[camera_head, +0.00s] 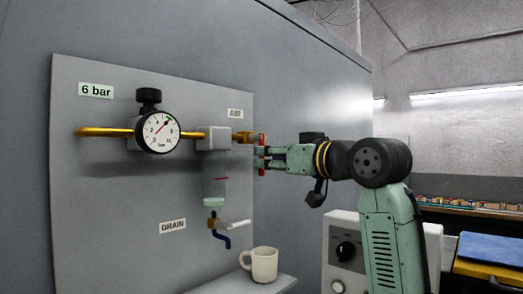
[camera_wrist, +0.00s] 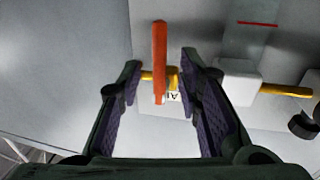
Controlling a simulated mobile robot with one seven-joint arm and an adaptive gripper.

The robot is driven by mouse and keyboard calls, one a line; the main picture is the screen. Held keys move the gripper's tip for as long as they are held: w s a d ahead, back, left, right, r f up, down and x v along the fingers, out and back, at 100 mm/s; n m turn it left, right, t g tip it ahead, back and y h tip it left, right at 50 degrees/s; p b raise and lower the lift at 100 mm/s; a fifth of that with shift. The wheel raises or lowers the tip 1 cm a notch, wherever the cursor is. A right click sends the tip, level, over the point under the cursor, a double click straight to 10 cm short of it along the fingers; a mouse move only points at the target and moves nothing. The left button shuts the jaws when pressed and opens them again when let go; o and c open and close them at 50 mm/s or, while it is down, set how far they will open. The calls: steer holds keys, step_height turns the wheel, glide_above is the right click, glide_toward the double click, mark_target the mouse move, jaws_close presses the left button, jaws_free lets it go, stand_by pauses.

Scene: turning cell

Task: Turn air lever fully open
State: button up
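The air lever is an orange-red handle (camera_wrist: 160,48) on the brass air valve, below the AIR label (camera_head: 235,113). In the wrist view it runs up and down the picture, between my two finger pads, with a gap on each side. In the head view the lever (camera_head: 261,140) is small and partly hidden by my fingers. My gripper (camera_head: 263,158) is open at the valve, and its fingers also show apart in the wrist view (camera_wrist: 162,66). I cannot tell whether any part of it touches the lever.
A gauge (camera_head: 158,132) and a grey filter block (camera_head: 213,139) sit on the brass pipe to the left. The clear bowl (camera_head: 214,185) and drain valve (camera_head: 214,224) hang below. A white mug (camera_head: 262,264) stands on a small shelf below the panel.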

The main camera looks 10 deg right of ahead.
mark_target(264, 157)
steer(key=shift+p+x, duration=0.5)
steer(key=shift+x, duration=1.55)
steer(key=shift+c, duration=0.2)
jaws_close()
